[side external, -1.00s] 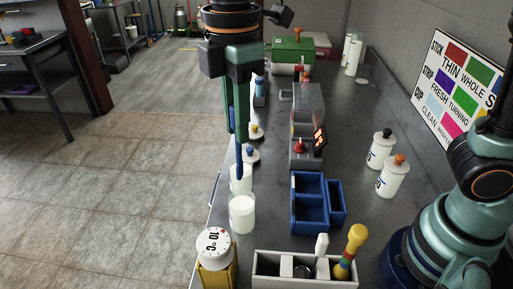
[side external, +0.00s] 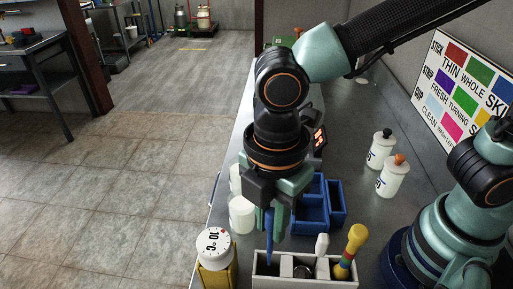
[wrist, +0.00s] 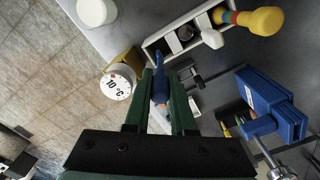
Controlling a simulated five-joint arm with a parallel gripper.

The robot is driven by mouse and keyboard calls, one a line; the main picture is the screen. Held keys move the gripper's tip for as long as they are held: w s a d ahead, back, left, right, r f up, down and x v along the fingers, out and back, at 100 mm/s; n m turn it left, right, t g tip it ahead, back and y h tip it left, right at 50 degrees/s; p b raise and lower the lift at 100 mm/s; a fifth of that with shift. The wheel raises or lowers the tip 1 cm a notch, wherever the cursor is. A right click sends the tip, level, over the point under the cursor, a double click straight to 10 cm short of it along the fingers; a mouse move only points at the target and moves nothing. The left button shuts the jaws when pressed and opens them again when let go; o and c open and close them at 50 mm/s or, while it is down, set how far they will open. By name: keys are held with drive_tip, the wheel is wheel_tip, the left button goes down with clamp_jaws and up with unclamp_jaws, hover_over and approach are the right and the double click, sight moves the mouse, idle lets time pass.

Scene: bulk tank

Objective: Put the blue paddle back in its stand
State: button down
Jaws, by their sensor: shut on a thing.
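My gripper (side external: 272,232) is shut on the blue paddle (side external: 269,250), which hangs roughly upright with its lower end downward. In the side view the lower end overlaps the left compartment of the pale stand (side external: 305,283); I cannot tell whether it is above the opening or just inside. The wrist view shows the paddle (wrist: 160,88) between my gripper's fingers (wrist: 161,78), its far end close to the left end of the stand (wrist: 152,56). The stand also holds a white-handled tool (side external: 321,246) and a yellow-handled one (side external: 355,240).
A yellow thermometer with a white dial (side external: 215,246) stands just left of the stand. Two white bottles (side external: 392,176) stand to the right.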

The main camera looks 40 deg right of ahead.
sight(269, 250)
drive_tip(key=shift+f, duration=3.85)
drive_tip(key=c, duration=0.8)
unclamp_jaws()
drive_tip(key=shift+o, duration=0.2)
wheel_tip(269, 250, up, 12)
drive_tip(key=shift+f, duration=0.1)
drive_tip(key=shift+w+d+r, duration=0.15)
drive_tip(key=shift+w+r, duration=0.05)
drive_tip(key=shift+r, duration=0.05)
drive_tip(key=w+d+r+m+t, duration=0.1)
drive_tip(key=w+d+m, duration=0.3)
drive_tip(key=d+m, duration=0.6)
drive_tip(key=w+d+r+m+t, duration=0.2)
drive_tip(key=w+d+m+t, duration=0.2)
drive_tip(key=d+m, duration=0.5)
drive_tip(key=d, duration=0.6)
drive_tip(key=shift+m+t, duration=0.3)
drive_tip(key=shift+m, duration=0.1)
